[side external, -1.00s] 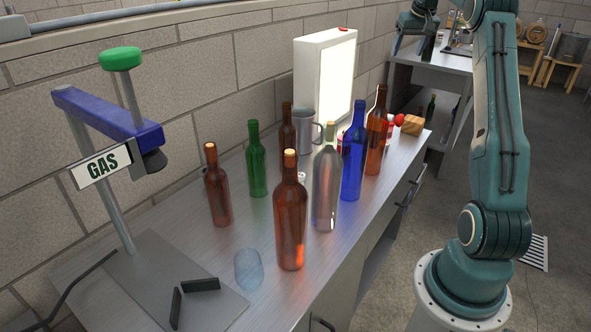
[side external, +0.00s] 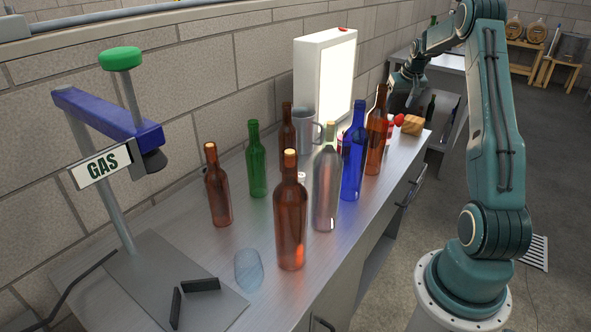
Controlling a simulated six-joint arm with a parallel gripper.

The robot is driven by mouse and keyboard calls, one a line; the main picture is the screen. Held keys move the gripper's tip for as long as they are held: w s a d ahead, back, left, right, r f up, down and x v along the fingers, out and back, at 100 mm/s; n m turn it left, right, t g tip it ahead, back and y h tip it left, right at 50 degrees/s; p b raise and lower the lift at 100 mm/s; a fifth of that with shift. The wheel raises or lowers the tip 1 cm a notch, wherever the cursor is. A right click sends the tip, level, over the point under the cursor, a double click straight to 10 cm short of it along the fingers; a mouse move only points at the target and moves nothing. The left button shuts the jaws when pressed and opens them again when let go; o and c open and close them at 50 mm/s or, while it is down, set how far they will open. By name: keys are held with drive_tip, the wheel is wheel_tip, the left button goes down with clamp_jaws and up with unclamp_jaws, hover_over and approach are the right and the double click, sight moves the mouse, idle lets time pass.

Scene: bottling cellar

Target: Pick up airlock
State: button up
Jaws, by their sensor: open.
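I cannot make out the airlock for certain in the side view; it may be hidden among or behind the bottles. A small pale object (side external: 301,178) is partly covered by the front brown bottle, and I cannot tell what it is. My gripper (side external: 408,98) is at the far end of the bench, above and behind the small wooden block (side external: 412,125) in the picture. It is small and dark in this view. It is open, and I see nothing held in it.
Several bottles stand close together mid-bench: brown (side external: 291,215), green (side external: 256,160), clear (side external: 326,190) and blue (side external: 353,155). A metal mug (side external: 304,132) and a lit white panel (side external: 327,85) stand behind. A bluish tumbler (side external: 248,270) is near the GAS stand (side external: 125,210).

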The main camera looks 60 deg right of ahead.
drive_tip(key=shift+x, duration=4.6)
drive_tip(key=shift+s+f, duration=0.1)
drive_tip(key=shift+x, duration=2.5)
drive_tip(key=c, duration=1.1)
